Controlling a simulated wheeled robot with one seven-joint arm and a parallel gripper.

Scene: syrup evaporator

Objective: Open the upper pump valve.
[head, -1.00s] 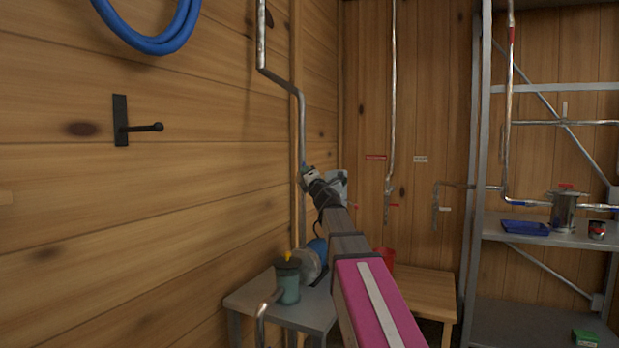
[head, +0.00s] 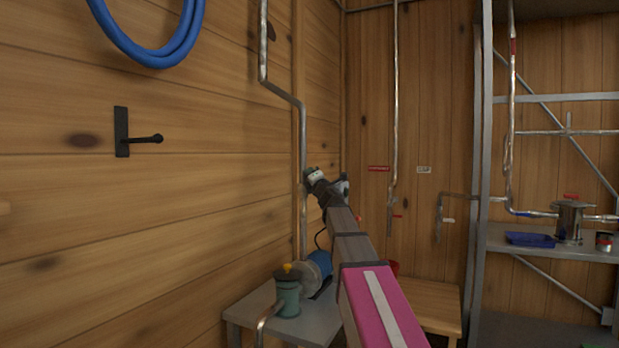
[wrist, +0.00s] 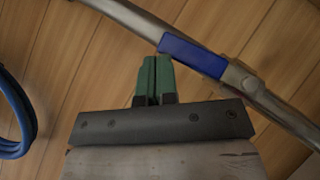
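The upper pump valve shows as a blue lever (wrist: 193,55) on a metal pipe (wrist: 285,112) in the wrist view. The lever lies roughly along the pipe. My gripper (wrist: 154,60) has green fingers pressed together, with nothing seen between them. Its tips are close to the lever's free left end; I cannot tell if they touch. In the head view my gripper (head: 312,174) is in front of the vertical pipe (head: 302,135) by the left wall, and the lever is hidden there.
Below, a pump with a teal housing (head: 287,296) and blue motor (head: 320,264) stands on a grey table (head: 248,310). A blue hose (head: 150,58) and black wall hook (head: 122,132) are on the left wall. A metal shelf (head: 550,246) stands right.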

